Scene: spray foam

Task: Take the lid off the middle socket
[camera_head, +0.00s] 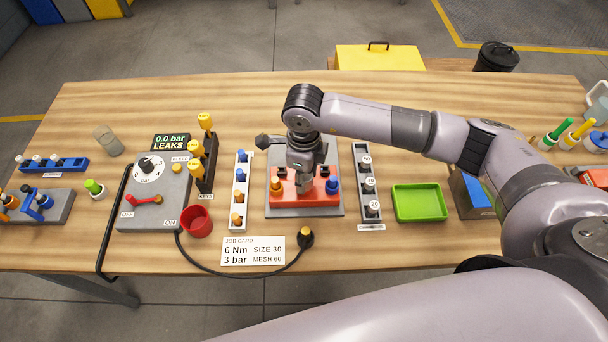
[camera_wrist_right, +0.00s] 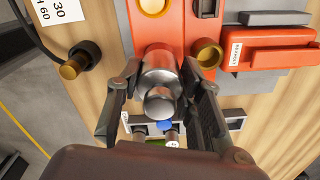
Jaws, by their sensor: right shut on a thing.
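A red-orange block (camera_head: 318,201) stands on a grey base plate (camera_head: 335,155) in the middle of the table. An orange piece (camera_head: 275,184) stands at its left and a blue piece (camera_head: 332,186) at its right. My right gripper (camera_head: 305,180) points down over the block's middle. In the wrist view its fingers (camera_wrist_right: 160,78) are shut on a silver stepped cylinder (camera_wrist_right: 161,70), which looks like the middle socket's lid. The socket beneath is hidden, so I cannot tell whether the lid is still seated. A brass-coloured ring (camera_wrist_right: 207,53) shows beside it. My left gripper is out of view.
White racks stand left (camera_head: 240,195) and right (camera_head: 368,185) of the plate. A green tray (camera_head: 420,203) lies further right. A grey control box (camera_head: 155,195), a red cup (camera_head: 196,221) and a cable with a black plug (camera_head: 305,238) are at left and front. The table's back is mostly clear.

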